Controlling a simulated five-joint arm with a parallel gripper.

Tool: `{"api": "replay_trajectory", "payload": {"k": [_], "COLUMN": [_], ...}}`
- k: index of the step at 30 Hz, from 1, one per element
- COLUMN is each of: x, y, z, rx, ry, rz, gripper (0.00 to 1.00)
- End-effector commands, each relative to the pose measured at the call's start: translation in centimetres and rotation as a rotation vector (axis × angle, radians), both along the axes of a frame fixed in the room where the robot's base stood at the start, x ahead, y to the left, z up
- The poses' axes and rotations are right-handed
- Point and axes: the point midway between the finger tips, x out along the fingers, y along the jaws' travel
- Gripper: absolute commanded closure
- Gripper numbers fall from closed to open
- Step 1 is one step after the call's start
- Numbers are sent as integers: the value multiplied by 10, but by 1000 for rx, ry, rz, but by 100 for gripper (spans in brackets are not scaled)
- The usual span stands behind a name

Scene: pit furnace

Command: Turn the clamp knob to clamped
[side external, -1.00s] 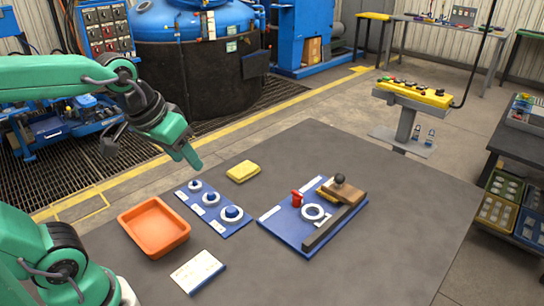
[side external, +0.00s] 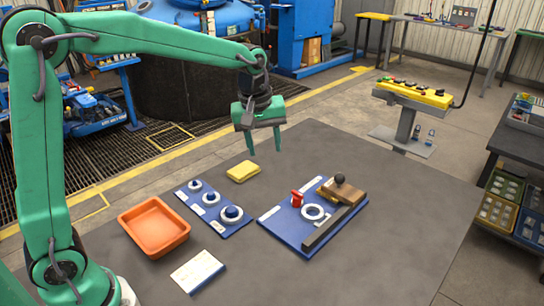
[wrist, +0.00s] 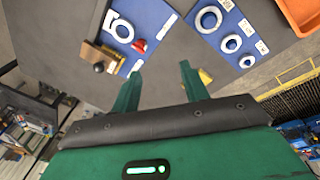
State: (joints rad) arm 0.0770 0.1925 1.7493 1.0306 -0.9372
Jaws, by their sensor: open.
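A red knob (side external: 297,199) stands on a blue board (side external: 285,224) on the grey table; it also shows in the wrist view (wrist: 139,46). Beside it on the board lie a white ring (side external: 313,212), a dark bar (side external: 327,229) and a brown block (side external: 346,193) with a black ball knob (side external: 340,179). I cannot tell for sure which part is the clamp knob. My gripper (side external: 264,151) is open and empty, pointing down above the table's far side, behind and left of the board. Its two fingers (wrist: 160,70) show apart in the wrist view.
A yellow block (side external: 243,172) lies left of the board. A blue panel with three ringed knobs (side external: 231,213), an orange tray (side external: 124,216) and a white card (side external: 198,271) are further left and nearer. The table's right side is clear.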

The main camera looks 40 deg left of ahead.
Motion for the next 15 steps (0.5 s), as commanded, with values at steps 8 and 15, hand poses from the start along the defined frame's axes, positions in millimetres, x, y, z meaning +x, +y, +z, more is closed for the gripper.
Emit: {"api": "replay_trajectory", "payload": {"k": [8, 15], "x": [48, 79], "y": [-13, -23], "z": [-45, -89], "rx": [-20, -26], "ry": [78, 136], "rz": [186, 344], "gripper": [55, 55]}}
